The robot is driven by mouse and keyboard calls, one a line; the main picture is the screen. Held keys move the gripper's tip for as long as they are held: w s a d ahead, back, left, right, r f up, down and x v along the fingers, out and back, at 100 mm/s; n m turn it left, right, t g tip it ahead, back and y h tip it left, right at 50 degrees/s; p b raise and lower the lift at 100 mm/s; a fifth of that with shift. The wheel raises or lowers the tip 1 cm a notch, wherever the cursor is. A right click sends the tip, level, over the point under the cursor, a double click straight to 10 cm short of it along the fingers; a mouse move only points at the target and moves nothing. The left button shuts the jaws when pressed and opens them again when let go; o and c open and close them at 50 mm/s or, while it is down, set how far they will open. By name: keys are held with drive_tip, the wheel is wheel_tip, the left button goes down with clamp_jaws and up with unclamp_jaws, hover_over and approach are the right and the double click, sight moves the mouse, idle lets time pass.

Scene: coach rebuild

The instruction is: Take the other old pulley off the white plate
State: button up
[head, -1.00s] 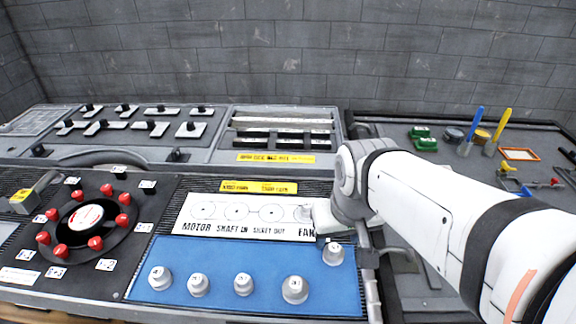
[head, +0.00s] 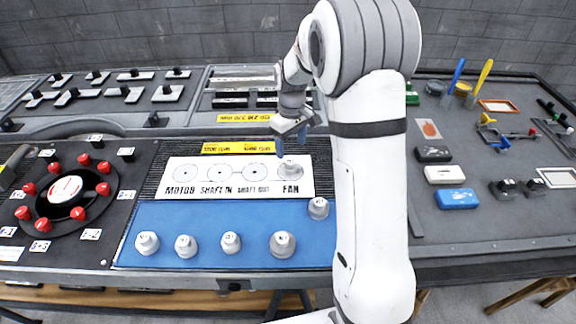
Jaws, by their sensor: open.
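The white plate (head: 235,188) is printed with circles and the words MOTOR, SHAFT IN, SHAFT OUT and FAN. One grey pulley (head: 290,169) stands on it at the FAN end; the circles above the other words look empty. My gripper (head: 292,140) is open and points down, just above the FAN pulley. Whether the fingers flank the pulley's top or stay clear of it I cannot tell. Several other grey pulleys stand on the blue mat (head: 200,215) in front of the plate, one of them (head: 318,208) at its right edge, near my arm.
A dial with red knobs (head: 68,195) is left of the mat. A yellow label (head: 238,148) lies behind the plate. Right of my arm are a blue block (head: 457,199), a white block (head: 444,174) and tools. My arm hides part of the bench.

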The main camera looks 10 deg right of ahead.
sight(290, 161)
wheel_tip(290, 161, down, 8)
drive_tip(key=shift+w+p, duration=0.1)
drive_tip(key=shift+p, duration=0.5)
drive_tip(key=shift+c, duration=0.3)
drive_tip(key=c, duration=1.1)
